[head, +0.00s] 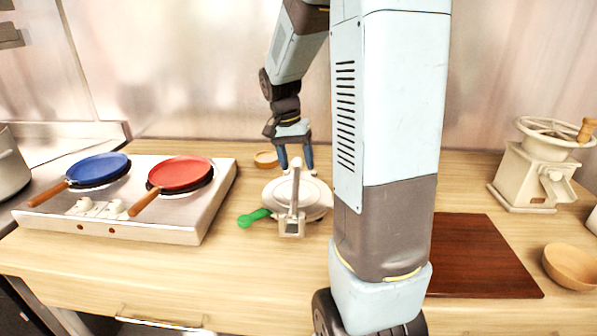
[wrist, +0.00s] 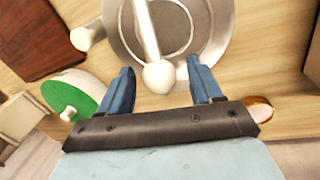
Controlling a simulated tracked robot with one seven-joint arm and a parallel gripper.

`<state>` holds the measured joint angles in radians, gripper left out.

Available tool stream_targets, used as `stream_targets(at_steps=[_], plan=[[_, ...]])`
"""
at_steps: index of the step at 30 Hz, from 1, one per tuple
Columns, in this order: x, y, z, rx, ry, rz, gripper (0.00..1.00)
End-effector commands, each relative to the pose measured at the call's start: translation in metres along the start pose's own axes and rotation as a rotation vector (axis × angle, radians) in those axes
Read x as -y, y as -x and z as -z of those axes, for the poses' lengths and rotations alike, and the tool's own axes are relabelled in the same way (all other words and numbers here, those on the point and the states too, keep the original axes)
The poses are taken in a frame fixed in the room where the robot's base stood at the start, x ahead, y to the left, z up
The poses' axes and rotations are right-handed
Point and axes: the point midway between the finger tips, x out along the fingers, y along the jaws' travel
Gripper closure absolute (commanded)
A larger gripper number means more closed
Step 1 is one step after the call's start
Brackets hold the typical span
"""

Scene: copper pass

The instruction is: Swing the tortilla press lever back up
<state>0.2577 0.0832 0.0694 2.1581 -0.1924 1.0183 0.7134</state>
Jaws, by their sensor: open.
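The tortilla press (head: 318,205) is a pale round plate on the wooden counter, and its plate also shows in the wrist view (wrist: 205,20). Its white lever (head: 294,197) runs from a bracket at the near side across the plate to a round knob at the far side. In the wrist view the knob (wrist: 158,77) lies between the two fingers with a gap on each side. My gripper (head: 296,171) is open, pointing down at the lever's knob end; it also shows in the wrist view (wrist: 165,88). The lever's exact height above the plate is hard to tell.
A green object (head: 253,217) lies left of the press. A two-burner stove (head: 200,225) with pans stands further left. A small bowl (head: 266,158) sits behind. A green-and-white container (wrist: 85,92) and a brown board (wrist: 45,38) lie left in the wrist view.

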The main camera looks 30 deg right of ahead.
Motion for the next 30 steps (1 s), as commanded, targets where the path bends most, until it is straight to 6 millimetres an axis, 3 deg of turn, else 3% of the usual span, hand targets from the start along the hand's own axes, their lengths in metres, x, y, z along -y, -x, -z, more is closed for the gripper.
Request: stream_targets(at_steps=[3,9,20,30], plan=[[0.000,-0.017,-0.001,0.003,0.000,-0.001,0.36],[0.000,-0.032,0.000,0.001,0.000,0.000,0.36],[0.000,-0.035,0.000,0.000,0.000,0.001,0.36],[0.000,-0.035,0.000,0.000,0.000,0.001,0.69]])
